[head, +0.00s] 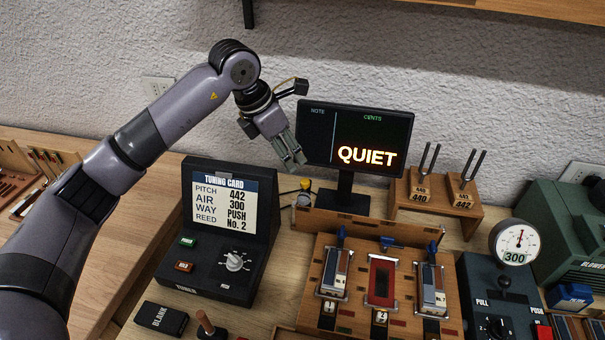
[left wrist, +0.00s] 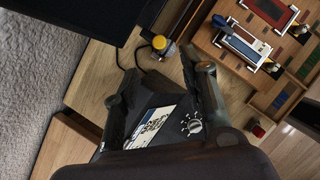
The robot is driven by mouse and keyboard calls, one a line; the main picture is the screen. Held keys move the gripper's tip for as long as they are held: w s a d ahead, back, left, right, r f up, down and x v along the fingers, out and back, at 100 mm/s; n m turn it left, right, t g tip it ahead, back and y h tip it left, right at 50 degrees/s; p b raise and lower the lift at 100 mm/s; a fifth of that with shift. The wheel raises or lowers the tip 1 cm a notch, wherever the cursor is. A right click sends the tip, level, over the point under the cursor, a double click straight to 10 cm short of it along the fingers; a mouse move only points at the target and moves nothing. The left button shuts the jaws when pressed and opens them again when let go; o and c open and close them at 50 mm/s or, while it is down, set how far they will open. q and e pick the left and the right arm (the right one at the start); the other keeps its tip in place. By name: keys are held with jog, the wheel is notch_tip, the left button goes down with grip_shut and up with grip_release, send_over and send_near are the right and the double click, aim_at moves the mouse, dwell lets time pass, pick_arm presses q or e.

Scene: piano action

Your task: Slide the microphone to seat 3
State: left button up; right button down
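A small yellow-topped grey piece with a dark cable, which looks like the microphone (head: 304,194), stands at the left end of the wooden reed block (head: 310,285). It also shows in the left wrist view (left wrist: 161,46), beyond the fingertips. My left gripper (head: 293,162) is above and slightly left of it in the head view, in front of the monitor. Its fingers are spread, with nothing between them, in the left wrist view (left wrist: 162,90). The block holds reeds in metal frames; a "2" label shows below the red middle one. I cannot clearly read a seat 3 label. My right gripper is not in view.
The monitor (head: 385,130) reading QUIET stands close behind my left gripper. The tuner box (head: 205,280) is at the left. Tuning forks on a stand (head: 437,205) are at the back right. A pressure gauge (head: 515,243) reads 300. The wooden table is crowded.

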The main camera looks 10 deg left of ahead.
aim_at(305, 181)
pick_arm(q)
jog(key=p+x, duration=0.2)
jog(key=x, duration=0.7)
jog(key=shift+w+d+f, duration=0.1)
jog(key=shift+w+f, duration=0.05)
jog(key=shift+f, duration=0.05)
jog(key=shift+w+d+f, duration=0.1)
jog(key=shift+w+f, duration=0.1)
jog(key=shift+f, duration=0.3)
grip_shut()
